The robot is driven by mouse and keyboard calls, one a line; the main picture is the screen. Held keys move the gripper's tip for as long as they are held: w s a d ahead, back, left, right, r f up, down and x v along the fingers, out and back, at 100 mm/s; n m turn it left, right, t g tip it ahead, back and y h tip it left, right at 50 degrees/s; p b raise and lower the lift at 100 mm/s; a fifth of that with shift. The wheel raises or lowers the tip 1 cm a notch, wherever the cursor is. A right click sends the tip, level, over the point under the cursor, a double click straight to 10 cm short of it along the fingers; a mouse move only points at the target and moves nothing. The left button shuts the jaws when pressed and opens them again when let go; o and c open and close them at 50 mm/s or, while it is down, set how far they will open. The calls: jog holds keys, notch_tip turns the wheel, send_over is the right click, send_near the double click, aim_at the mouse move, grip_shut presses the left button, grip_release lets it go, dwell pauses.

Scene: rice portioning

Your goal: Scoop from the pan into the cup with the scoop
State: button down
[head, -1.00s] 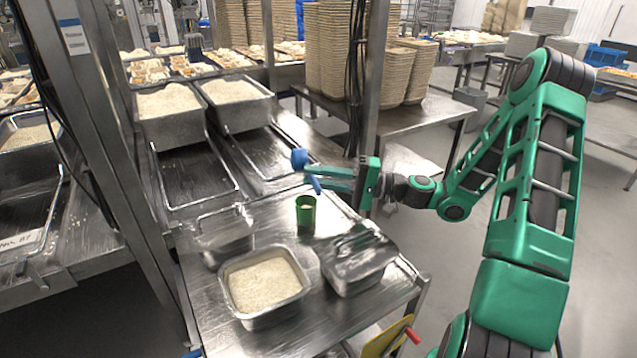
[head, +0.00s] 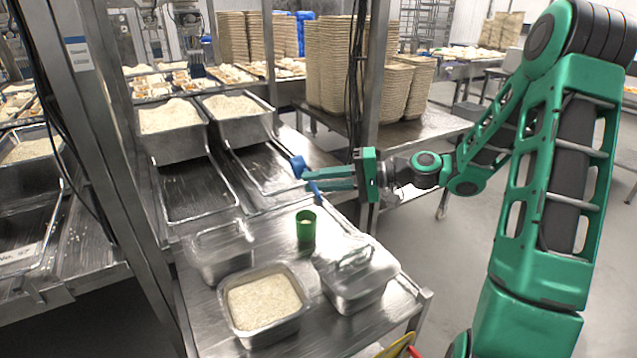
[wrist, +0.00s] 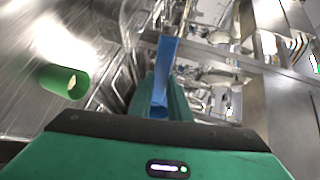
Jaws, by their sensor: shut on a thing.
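My gripper (head: 312,179) is shut on the blue scoop (head: 298,166), held in the air above and behind the green cup (head: 306,234). The scoop's bowl is tilted, and I cannot tell whether rice is in it. In the wrist view the scoop (wrist: 163,72) sticks out from between the fingers. The cup stands upright on the steel table, apart from the scoop. Something pale shows inside its mouth; it also shows in the wrist view (wrist: 57,78). The steel pan (head: 268,332) of rice stands at the table's front, left of and nearer than the cup.
A lidded steel pan (head: 358,282) stands right of the rice pan, another (head: 217,256) behind it at left. Two rice-filled bins (head: 178,148) stand at the back left. A steel post (head: 371,95) rises behind my gripper. Stacked trays (head: 335,70) stand beyond.

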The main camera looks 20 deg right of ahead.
notch_tip(320, 180, up, 2)
jog(key=n+h, duration=0.1)
jog(key=h, duration=0.3)
jog(key=n+g+h, duration=0.1)
jog(key=h, duration=0.2)
jog(key=n+g+h, duration=0.1)
jog(key=h, duration=0.3)
jog(key=shift+r+h, duration=0.2)
jog(key=shift+h, duration=0.1)
